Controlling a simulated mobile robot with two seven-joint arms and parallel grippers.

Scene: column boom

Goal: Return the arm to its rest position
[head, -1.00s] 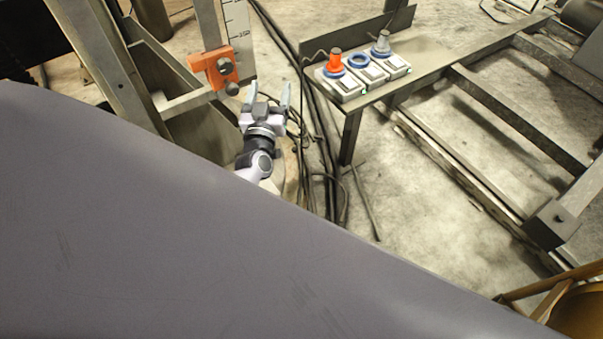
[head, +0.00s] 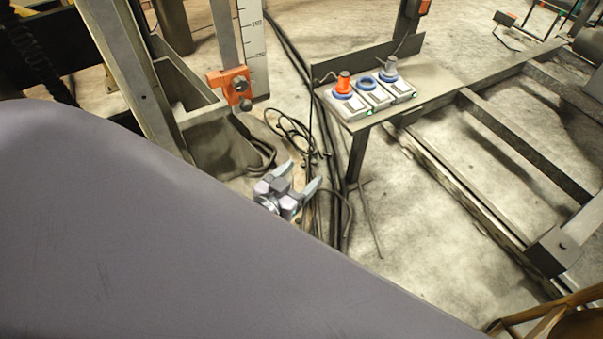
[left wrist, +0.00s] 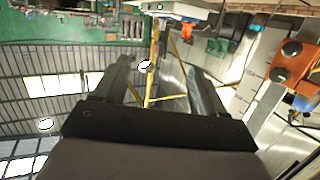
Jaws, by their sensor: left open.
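My left gripper (head: 299,178) shows in the head view just beyond the edge of the large grey surface that fills the lower left. Its two fingers are spread apart with nothing between them. It is over the floor, left of the bench leg and below the orange clamp. In the left wrist view the open fingers (left wrist: 158,78) also show, with only distant background between them. Most of the left arm is hidden behind the grey surface. My right gripper is not seen in the head view.
An orange clamp (head: 233,84) sits on a post beside a white scale (head: 253,45). Sockets with an orange plug (head: 343,86) stand on a metal shelf (head: 440,75). Black cables (head: 290,130) lie near the gripper. A steel frame (head: 520,130) fills the right. Clear floor (head: 420,240) lies between.

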